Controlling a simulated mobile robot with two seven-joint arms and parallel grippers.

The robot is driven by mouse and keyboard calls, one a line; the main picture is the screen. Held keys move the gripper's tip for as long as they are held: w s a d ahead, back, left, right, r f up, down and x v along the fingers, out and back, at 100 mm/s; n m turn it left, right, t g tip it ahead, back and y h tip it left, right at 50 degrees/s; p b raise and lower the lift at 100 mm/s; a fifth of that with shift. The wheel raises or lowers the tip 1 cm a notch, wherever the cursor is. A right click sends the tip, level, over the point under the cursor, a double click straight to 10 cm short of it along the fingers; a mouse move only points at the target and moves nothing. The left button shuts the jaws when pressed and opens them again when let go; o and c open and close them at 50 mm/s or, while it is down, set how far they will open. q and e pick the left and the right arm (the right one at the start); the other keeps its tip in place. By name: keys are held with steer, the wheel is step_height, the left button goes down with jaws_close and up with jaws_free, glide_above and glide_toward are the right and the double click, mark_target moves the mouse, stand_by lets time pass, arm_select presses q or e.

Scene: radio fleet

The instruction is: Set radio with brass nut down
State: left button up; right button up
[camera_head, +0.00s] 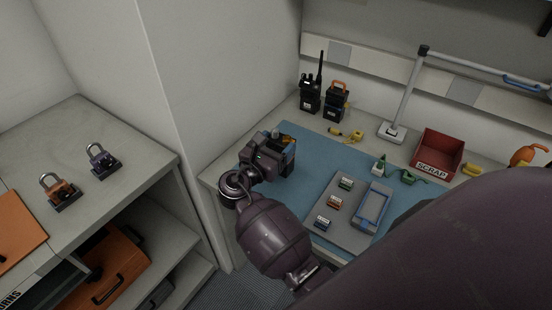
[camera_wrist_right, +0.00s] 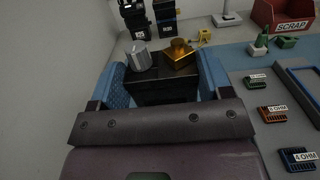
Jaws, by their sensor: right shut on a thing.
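My right gripper (camera_head: 281,152) is over the left part of the blue mat (camera_head: 312,180). In the right wrist view its blue-padded fingers (camera_wrist_right: 165,88) are shut on a black radio (camera_wrist_right: 160,92). The radio's top carries a silver knob (camera_wrist_right: 139,57) on the left and a brass nut (camera_wrist_right: 178,52) on the right. The fingers and wrist hide most of the radio's body, and I cannot tell whether its base touches the mat. My left gripper is not in view.
Two other radios (camera_head: 310,97) (camera_head: 335,105) stand at the back. A grey tray (camera_head: 341,231) with labelled parts lies on the mat's right. A red SCRAP bin (camera_head: 438,155) and a lamp base (camera_head: 391,132) stand behind. Padlocks (camera_head: 60,190) sit on the left bench.

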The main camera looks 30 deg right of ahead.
steer(key=shift+f+b, duration=0.4)
steer(key=shift+f, duration=1.9)
steer(key=shift+f, duration=0.1)
steer(key=o, duration=1.4)
